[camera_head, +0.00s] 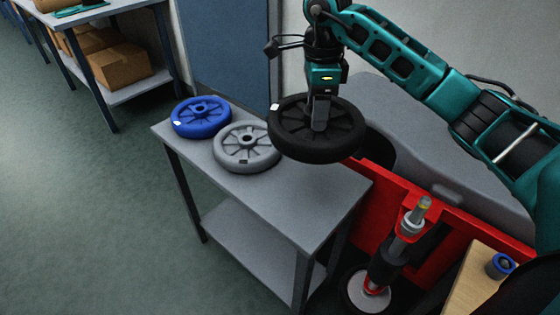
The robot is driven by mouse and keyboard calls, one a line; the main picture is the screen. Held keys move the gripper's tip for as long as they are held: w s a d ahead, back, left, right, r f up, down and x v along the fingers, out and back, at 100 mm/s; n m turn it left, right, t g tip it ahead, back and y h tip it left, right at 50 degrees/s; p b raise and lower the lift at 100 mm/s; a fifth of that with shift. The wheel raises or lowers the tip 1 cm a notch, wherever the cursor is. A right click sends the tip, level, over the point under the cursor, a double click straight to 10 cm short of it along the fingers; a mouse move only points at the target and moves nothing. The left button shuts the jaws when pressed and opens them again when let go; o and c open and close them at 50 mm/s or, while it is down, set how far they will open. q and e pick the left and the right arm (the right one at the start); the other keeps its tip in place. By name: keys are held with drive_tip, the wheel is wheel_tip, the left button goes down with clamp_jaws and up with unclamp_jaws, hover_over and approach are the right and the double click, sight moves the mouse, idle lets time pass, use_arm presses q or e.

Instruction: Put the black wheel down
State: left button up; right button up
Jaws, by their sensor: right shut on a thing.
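The black wheel (290,144) is dark with spokes and a small white tag on its rim. My right gripper (320,125) is shut on it near the hub and holds it level above the back right part of the small grey table (310,195). The wheel appears to be above the tabletop, but the gap is hard to judge. A blue wheel (187,130) and a grey wheel (232,160) lie flat on the same table, to the left of the black wheel. My left gripper is not in view.
A red machine frame (450,222) with an upright shaft (417,217) stands right of the table. A wooden surface (472,287) with a blue ring-shaped part (499,265) is at lower right. Cardboard boxes (120,68) sit on a shelf at upper left. The table's front is clear.

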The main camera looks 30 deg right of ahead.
use_arm(q)
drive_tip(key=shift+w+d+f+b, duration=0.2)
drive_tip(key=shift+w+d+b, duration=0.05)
drive_tip(key=shift+b, duration=0.3)
use_arm(e)
drive_tip(key=shift+f, duration=9.05)
drive_tip(key=shift+f, duration=0.2)
drive_tip(key=o, duration=1.5)
